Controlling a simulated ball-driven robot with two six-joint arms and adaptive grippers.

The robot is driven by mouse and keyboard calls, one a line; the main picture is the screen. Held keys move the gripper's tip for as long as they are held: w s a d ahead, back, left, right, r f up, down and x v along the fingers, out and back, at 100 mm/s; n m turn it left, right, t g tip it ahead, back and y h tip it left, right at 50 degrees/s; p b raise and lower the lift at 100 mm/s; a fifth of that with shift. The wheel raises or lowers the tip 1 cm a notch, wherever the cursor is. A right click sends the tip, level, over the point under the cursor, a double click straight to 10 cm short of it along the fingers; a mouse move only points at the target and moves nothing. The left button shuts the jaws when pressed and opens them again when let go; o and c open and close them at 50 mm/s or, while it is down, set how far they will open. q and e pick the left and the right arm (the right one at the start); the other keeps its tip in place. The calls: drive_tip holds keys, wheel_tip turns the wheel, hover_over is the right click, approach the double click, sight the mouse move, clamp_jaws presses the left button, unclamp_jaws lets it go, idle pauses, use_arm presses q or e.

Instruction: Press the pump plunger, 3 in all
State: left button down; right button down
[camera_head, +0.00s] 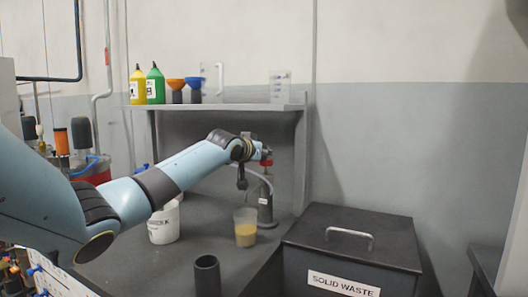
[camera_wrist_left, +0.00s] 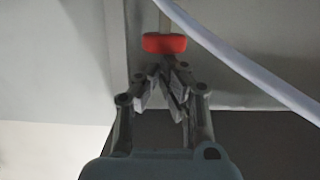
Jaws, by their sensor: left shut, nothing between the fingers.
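The pump (camera_head: 265,207) stands upright as a dark cylinder on the dark bench, below the right end of the shelf. Its red plunger top (camera_head: 266,163) shows beside my left gripper (camera_head: 266,153). In the left wrist view the red plunger top (camera_wrist_left: 165,43) is just beyond the fingertips of my left gripper (camera_wrist_left: 160,75), which is shut and empty. I cannot tell whether the fingers touch it. A pale hose (camera_head: 258,176) curves from the pump; it also crosses the left wrist view (camera_wrist_left: 240,62). A clear beaker with yellowish liquid (camera_head: 245,229) stands beside the pump. My right gripper is not in view.
A white bucket (camera_head: 163,225) and a dark open tube (camera_head: 207,275) stand on the bench. A black solid waste bin (camera_head: 350,240) is at the right. The shelf (camera_head: 225,107) above holds bottles, funnels and clear jugs.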

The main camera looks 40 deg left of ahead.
use_arm(q)
wheel_tip(320, 180, down, 2)
drive_tip(key=shift+f, duration=0.2)
drive_tip(key=shift+r, duration=0.1)
wheel_tip(320, 180, up, 5)
drive_tip(key=p, duration=0.4)
drive_tip(key=shift+r+p, duration=0.15)
drive_tip(key=shift+p, duration=0.25)
drive_tip(key=f+b+v, duration=0.1)
drive_tip(key=v, duration=0.8)
drive_tip(key=shift+s+d, duration=0.15)
drive_tip(key=shift+s, duration=0.3)
